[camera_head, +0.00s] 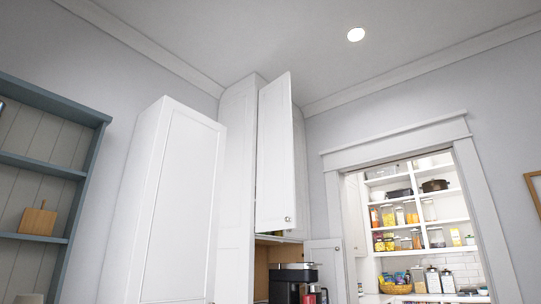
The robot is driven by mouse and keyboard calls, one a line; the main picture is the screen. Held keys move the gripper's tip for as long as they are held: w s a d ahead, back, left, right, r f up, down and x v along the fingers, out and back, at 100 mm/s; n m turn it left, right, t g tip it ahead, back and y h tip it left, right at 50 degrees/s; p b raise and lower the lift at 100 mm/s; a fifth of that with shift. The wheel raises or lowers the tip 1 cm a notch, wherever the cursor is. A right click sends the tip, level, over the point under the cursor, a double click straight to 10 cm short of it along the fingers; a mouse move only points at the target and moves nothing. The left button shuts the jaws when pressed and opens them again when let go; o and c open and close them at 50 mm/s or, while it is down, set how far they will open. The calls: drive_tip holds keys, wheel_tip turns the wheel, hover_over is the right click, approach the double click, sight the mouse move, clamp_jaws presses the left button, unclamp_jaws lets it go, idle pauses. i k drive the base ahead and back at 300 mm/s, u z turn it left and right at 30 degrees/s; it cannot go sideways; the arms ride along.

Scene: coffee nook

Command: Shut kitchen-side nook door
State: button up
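A tall white cabinet stands in the middle, with a wood-lined nook (267,254) low in it. A black coffee machine (293,272) shows in front of the nook opening. An upper white door (275,150) with a small round knob stands swung open above it. A lower white door (322,262) with a knob shows to the right of the coffee machine, apparently open; its bottom is cut off by the frame. I cannot tell for certain which door is the kitchen-side one. My gripper is not in view.
A white cabinet (175,200) stands left of the nook and partly blocks that side. A doorway (470,190) at right opens onto stocked pantry shelves. The floor is out of view.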

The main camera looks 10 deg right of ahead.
sight(276, 204)
drive_tip(key=u, duration=0.35)
drive_tip(key=i, duration=0.75)
drive_tip(key=u, duration=2.65)
drive_tip(key=i, duration=0.3)
drive_tip(key=z, duration=1.55)
